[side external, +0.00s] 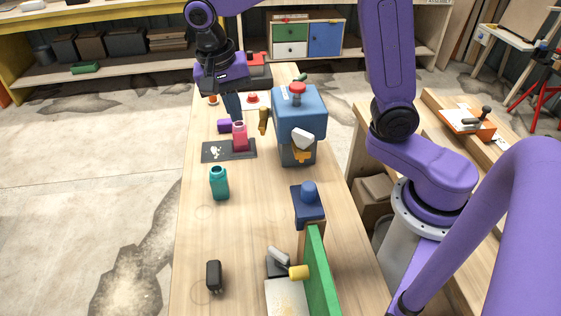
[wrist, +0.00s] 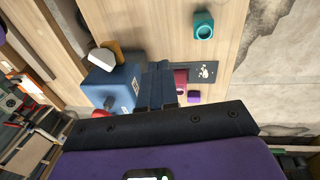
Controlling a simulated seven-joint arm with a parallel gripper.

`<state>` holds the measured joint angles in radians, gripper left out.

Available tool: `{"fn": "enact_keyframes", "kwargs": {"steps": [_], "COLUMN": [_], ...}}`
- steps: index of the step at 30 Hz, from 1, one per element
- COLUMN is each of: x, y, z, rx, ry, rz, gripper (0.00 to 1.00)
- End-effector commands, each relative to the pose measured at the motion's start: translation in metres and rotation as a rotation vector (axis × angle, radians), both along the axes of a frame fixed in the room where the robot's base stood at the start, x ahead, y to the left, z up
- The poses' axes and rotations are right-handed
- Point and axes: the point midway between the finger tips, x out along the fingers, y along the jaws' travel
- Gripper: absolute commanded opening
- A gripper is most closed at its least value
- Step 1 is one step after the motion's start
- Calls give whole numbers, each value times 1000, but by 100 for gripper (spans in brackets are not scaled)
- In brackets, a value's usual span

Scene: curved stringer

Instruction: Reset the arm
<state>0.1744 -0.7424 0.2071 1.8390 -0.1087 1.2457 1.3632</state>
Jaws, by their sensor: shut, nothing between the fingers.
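My purple arm reaches over the far part of a long wooden table (side external: 190,255). My gripper (side external: 235,116) points down with its dark fingers shut and empty. Its tips are just above a pink bottle (side external: 240,136) in the side view; whether they touch it I cannot tell. The bottle stands on a dark mat (side external: 213,152) with a white print. In the wrist view the shut fingers (wrist: 160,66) lie between the blue box machine (wrist: 112,88) and the pink bottle (wrist: 181,76), partly covering the bottle.
The blue machine (side external: 300,112) with a red knob stands right of the gripper. A teal bottle (side external: 219,184), a purple block (side external: 224,126) and a black plug-like block (side external: 214,275) are on the table. A green board (side external: 321,275) stands at the near right. The table's left side is mostly clear.

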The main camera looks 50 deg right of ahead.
Motion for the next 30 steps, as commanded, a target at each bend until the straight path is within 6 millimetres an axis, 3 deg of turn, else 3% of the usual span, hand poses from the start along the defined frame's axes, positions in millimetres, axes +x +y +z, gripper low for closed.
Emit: {"fn": "enact_keyframes", "kwargs": {"steps": [10,21,27,30], "x": [-86,-181,-221,-232], "y": [-12,-45,-64,-69], "z": [-5,-19,-29,-32], "rx": [93,161,181,185], "ry": [41,65,71,72], "rz": [678,1392,1700,1792], "gripper": [0,0,0,0]}}
